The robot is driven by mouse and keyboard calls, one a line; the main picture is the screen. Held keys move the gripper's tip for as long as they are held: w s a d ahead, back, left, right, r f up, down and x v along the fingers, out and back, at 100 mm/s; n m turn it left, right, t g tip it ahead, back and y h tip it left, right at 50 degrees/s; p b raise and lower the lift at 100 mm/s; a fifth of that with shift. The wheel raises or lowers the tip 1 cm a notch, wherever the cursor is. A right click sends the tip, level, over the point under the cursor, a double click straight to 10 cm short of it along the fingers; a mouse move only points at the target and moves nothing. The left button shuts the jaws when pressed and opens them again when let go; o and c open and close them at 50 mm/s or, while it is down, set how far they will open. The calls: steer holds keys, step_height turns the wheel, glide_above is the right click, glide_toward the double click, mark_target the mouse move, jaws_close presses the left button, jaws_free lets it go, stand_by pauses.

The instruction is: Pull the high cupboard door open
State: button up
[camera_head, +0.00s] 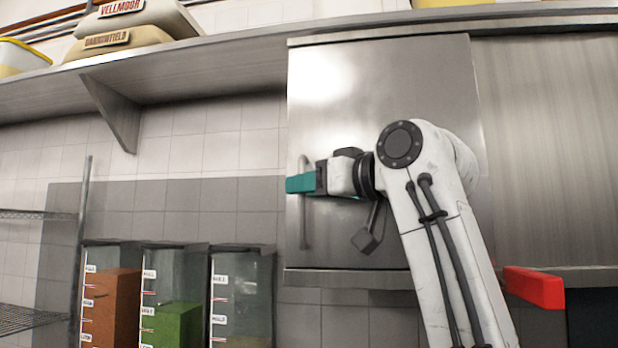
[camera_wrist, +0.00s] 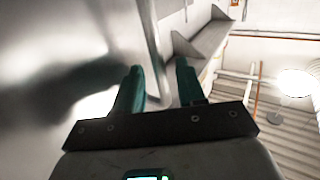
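The high cupboard door (camera_head: 400,90) is a flat steel panel in the upper middle of the head view. It looks shut, flush with the cupboard front. Its vertical bar handle (camera_head: 304,225) is near the door's left edge. My gripper (camera_head: 300,184), with teal fingers, is at the handle, about mid-height, and hides part of it. In the wrist view the handle (camera_wrist: 151,35) runs down between the two fingers of my gripper (camera_wrist: 160,82). The fingers are apart, with a gap seen beside the bar. I cannot tell whether either finger touches it.
A steel shelf (camera_head: 200,75) with a bracket (camera_head: 112,112) is left of the cupboard. Clear containers with orange (camera_head: 112,308) and green (camera_head: 172,325) contents stand below left. A red block-like object (camera_head: 534,288) is at lower right. A wire rack (camera_head: 35,214) stands far left.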

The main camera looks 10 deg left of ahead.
steer(key=shift+w+a, duration=0.1)
steer(key=shift+a, duration=0.05)
steer(key=shift+c, duration=0.2)
jaws_close()
stand_by(0.4)
